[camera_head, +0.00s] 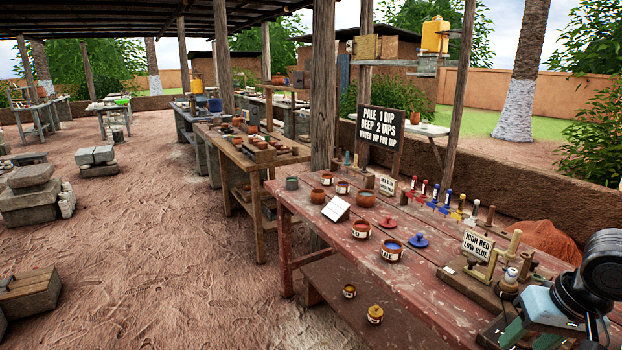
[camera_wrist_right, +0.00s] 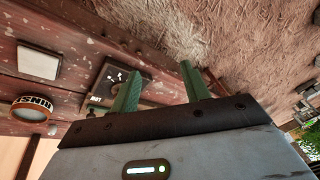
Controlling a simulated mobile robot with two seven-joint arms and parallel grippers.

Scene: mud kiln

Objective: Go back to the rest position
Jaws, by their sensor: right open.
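My right gripper (camera_head: 550,332) is at the lower right of the head view, at the near right end of the red wooden table (camera_head: 455,300). Its two green fingers also show in the right wrist view (camera_wrist_right: 160,84), spread apart with nothing between them. The gap between them lies in front of the table's dark edge and the reddish ground. My left gripper is in neither view.
The table bears a "HIGH RED LOW BLUE" sign (camera_head: 478,245), labelled pots (camera_head: 391,251), a blue lid (camera_head: 418,240), a white card (camera_head: 336,209) and several coloured-handled tools. A larger black sign (camera_head: 381,138) stands behind. Open dirt floor (camera_head: 170,250) lies left.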

